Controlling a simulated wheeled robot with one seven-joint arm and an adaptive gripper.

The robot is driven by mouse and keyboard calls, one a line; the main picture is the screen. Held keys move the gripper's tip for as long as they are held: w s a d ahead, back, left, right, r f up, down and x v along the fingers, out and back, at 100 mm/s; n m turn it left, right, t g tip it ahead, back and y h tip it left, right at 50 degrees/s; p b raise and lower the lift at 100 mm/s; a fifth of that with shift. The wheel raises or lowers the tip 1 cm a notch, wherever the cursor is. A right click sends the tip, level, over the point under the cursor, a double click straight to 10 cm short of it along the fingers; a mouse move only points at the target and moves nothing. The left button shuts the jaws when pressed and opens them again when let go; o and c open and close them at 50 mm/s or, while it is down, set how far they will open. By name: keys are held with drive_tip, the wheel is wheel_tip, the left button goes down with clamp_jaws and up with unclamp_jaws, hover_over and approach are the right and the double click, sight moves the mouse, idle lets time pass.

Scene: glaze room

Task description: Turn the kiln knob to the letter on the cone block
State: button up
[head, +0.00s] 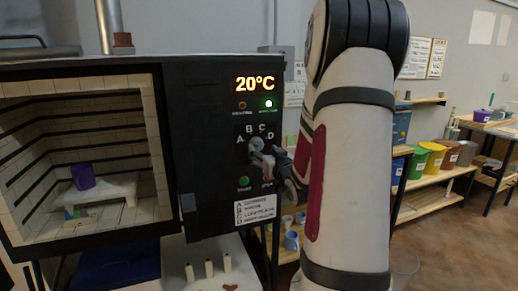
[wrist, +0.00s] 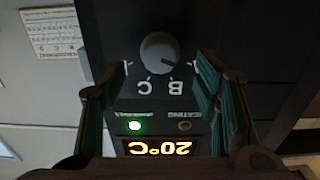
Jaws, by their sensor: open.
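In the head view the knob (head: 257,145) is partly covered by my gripper (head: 268,160), below the letters A, B, C and D. In the wrist view my gripper (wrist: 160,78) is open, one finger on each side of the knob, with visible gaps. A white block with three upright cones (head: 208,268) stands at the bottom of the head view. A brown mark on it is cut off by the edge; I cannot read its letter.
The kiln (head: 80,245) is open, with a purple cup (head: 82,176) on its inner shelf. The display (head: 255,84) reads 20°C and a green lamp (head: 268,103) is lit. Green and red buttons sit below the knob. Shelves with buckets (head: 431,158) stand at right.

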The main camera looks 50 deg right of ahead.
sight(258, 146)
drive_tip(key=shift+x, duration=2.35)
drive_tip(key=c, duration=1.1)
